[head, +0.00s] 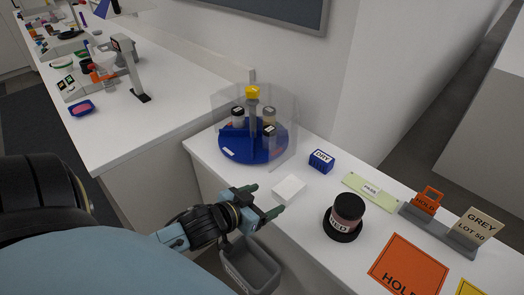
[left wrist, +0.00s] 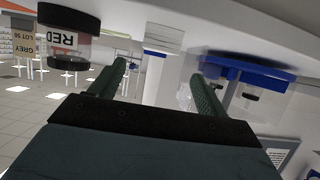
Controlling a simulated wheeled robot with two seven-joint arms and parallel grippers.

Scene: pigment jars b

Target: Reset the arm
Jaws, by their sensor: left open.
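My left gripper (head: 266,199) is open and empty, with its two green fingers apart in front of the counter's near edge. The fingers also show in the left wrist view (left wrist: 158,74). A small white block (head: 289,188) lies on the counter just beyond the fingertips. A dark-lidded jar labelled RED (head: 347,209) stands on a dark round base to the right of the gripper. It also shows upside down at the upper left of the left wrist view (left wrist: 68,42). My right gripper is not in view.
A blue turntable (head: 236,150) with several jars and a clear guard stands behind the gripper. A blue DRY block (head: 321,161), a PASS strip (head: 369,189), an orange HOLD mat (head: 408,268) and a GREY card (head: 474,229) lie rightward. A grey bin (head: 250,268) sits below the counter edge.

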